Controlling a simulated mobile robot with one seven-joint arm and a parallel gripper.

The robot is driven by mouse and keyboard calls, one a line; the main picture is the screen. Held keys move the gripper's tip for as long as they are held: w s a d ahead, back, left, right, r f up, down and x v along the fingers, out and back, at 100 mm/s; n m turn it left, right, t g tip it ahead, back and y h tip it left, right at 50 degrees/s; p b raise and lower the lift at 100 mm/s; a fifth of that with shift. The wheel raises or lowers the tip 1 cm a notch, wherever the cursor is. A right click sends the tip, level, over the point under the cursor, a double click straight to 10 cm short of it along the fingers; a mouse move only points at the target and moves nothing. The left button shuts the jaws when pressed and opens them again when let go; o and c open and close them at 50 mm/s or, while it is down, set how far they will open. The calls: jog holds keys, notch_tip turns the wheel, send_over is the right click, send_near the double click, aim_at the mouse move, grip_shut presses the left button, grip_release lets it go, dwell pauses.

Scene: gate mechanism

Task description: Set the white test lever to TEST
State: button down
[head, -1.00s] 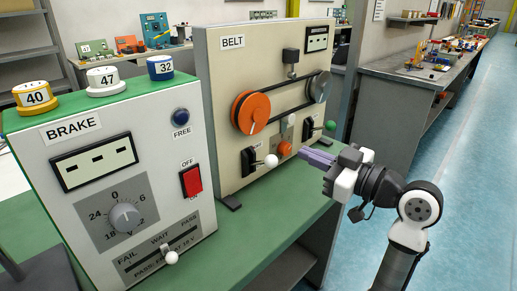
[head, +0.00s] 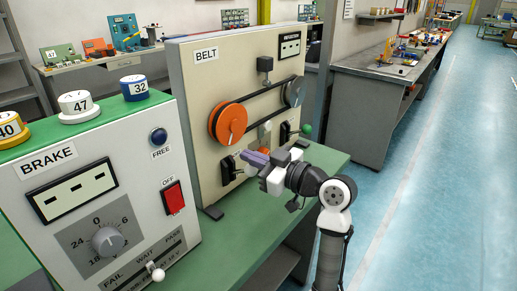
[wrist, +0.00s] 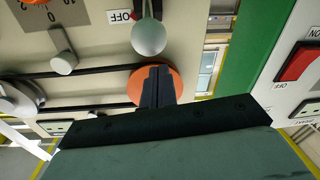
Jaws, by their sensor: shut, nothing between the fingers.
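My gripper (head: 247,156) is shut and empty, with purple fingers close in front of the lower part of the BELT panel (head: 196,100). In the wrist view, the dark fingers (wrist: 159,72) are together, seen against the orange pulley (wrist: 140,87). A white ball knob (wrist: 149,38) on a lever shows just beyond the fingertips, near an OFF label. A gap in the picture separates knob and fingers; I cannot tell the depth. In the head view, the lever's black base (head: 228,168) is left of the fingers, and the knob is mostly hidden. No TEST label is readable.
The belt runs above, between the orange pulley (head: 228,124) and a grey pulley (head: 294,92). The BRAKE box (head: 125,170) stands at left, with another white-knobbed lever (head: 157,273). The green bench (head: 235,228) is clear in front.

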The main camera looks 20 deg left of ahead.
aim_at(254, 175)
jog(key=shift+d+f, duration=0.25)
jog(key=shift+f, duration=0.5)
jog(key=shift+f, duration=0.1)
jog(key=shift+d+f+y+b, duration=0.25)
jog(key=shift+f+y+b, duration=0.05)
jog(key=shift+b, duration=0.65)
jog(key=shift+d+f+b, duration=0.1)
jog(key=shift+f+b, duration=0.1)
jog(key=shift+b, duration=0.35)
jog(key=shift+s+d+f+y+b, duration=0.1)
jog(key=shift+f+y+b, duration=0.3)
jog(key=shift+b, duration=0.35)
jog(key=f+b, duration=0.1)
jog(key=b, duration=0.2)
jog(key=shift+s+d+f+b, duration=0.15)
jog(key=shift+d+f+b, duration=0.2)
jog(key=shift+d+f, duration=0.05)
jog(key=f+b, duration=0.1)
jog(key=b, duration=0.1)
jog(key=f+b, duration=0.3)
jog(key=b, duration=0.1)
jog(key=shift+s+d+f, duration=0.15)
jog(key=shift+d, duration=0.25)
jog(key=f+b, duration=0.1)
jog(key=b, duration=0.1)
jog(key=f+b, duration=0.1)
jog(key=shift+a+f+b, duration=0.2)
jog(key=shift+f+b, duration=0.1)
jog(key=shift+b, duration=0.1)
jog(key=shift+f, duration=0.2)
